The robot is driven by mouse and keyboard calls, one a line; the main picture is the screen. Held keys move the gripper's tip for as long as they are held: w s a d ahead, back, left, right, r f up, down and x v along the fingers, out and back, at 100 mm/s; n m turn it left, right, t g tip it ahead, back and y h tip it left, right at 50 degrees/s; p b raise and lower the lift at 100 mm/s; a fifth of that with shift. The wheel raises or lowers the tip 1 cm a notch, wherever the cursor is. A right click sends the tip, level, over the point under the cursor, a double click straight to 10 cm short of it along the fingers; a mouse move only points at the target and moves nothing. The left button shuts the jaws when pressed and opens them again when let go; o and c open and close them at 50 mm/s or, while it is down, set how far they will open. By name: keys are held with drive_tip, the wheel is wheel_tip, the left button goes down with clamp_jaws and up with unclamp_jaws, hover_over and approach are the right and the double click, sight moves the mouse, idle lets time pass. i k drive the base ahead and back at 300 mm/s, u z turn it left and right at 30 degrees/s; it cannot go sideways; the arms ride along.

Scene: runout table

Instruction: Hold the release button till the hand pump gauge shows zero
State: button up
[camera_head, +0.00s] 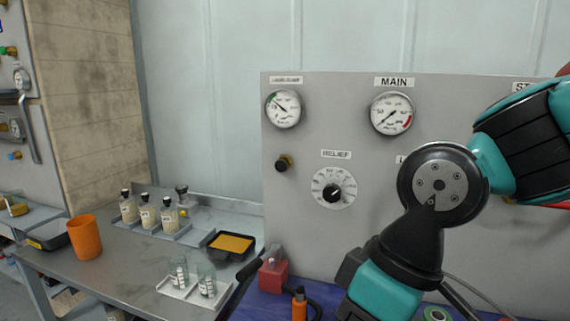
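A grey panel (330,235) stands upright at the back. At its upper left is a round gauge (283,109) with a green arc; its small label is too blurred to read, and its needle seems to point to the upper left. I cannot tell which gauge belongs to the hand pump. My teal and black arm crosses the right side; my gripper is not in view.
A RELIEF dial (333,188) sits mid-panel. My arm hides the panel's right part. The steel table (120,275) holds an orange cup (84,237), several bottles (147,212), a black tray (231,245) and two glass jars (206,279). A red block (273,275) stands before the panel.

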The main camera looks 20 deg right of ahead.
sight(280, 166)
drive_tip(key=u, duration=2.65)
drive_tip(key=i, duration=1.6)
drive_tip(key=z, duration=2.7)
